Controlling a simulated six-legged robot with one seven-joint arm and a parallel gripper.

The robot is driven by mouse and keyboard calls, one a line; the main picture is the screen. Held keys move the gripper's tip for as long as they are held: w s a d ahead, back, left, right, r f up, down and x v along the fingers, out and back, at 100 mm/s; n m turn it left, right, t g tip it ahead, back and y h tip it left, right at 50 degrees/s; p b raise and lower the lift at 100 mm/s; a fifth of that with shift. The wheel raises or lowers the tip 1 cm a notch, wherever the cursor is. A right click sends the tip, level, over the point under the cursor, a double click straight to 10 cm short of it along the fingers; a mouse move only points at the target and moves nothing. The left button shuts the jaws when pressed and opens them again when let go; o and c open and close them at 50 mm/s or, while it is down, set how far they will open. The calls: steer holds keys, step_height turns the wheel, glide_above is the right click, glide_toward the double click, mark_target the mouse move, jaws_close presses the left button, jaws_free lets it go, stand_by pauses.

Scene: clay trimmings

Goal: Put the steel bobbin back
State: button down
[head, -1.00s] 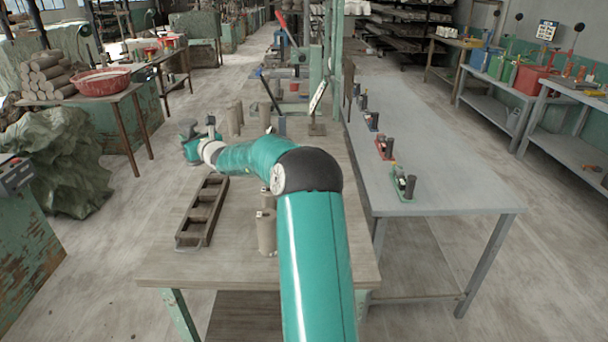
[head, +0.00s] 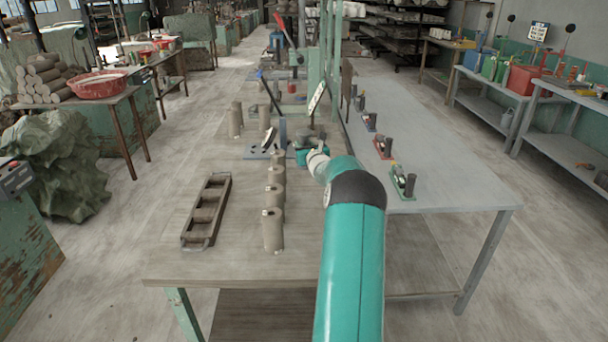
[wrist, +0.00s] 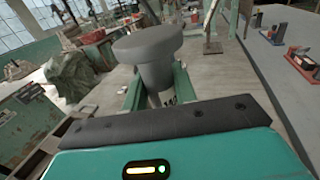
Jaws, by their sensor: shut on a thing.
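In the wrist view, my gripper (wrist: 158,82) is shut on a grey flanged piece, which I take to be the steel bobbin (wrist: 148,46). Its wide round head stands above the green fingers and its narrower stem sits between them. The lower end of the stem is hidden. In the head view, my gripper (head: 303,157) is over the right side of the wooden table (head: 215,262), beside a blue-grey plate (head: 256,154) with upright parts. The bobbin cannot be made out there.
A row of clay-coloured cylinders (head: 272,232) stands left of my arm. A brown compartmented tray (head: 186,240) lies farther left. The grey table (head: 440,190) on the right carries small coloured stands (head: 403,182). A green post (head: 334,80) rises beyond my gripper.

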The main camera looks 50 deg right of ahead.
steer(key=shift+s+d+f, duration=0.25)
steer(key=shift+s+d, duration=0.25)
steer(key=shift+s, duration=0.05)
steer(key=shift+s+d+f, duration=0.2)
steer(key=shift+s+d, duration=0.3)
steer(key=shift+s, duration=0.05)
steer(key=shift+a+f, duration=0.1)
steer(key=shift+a, duration=0.1)
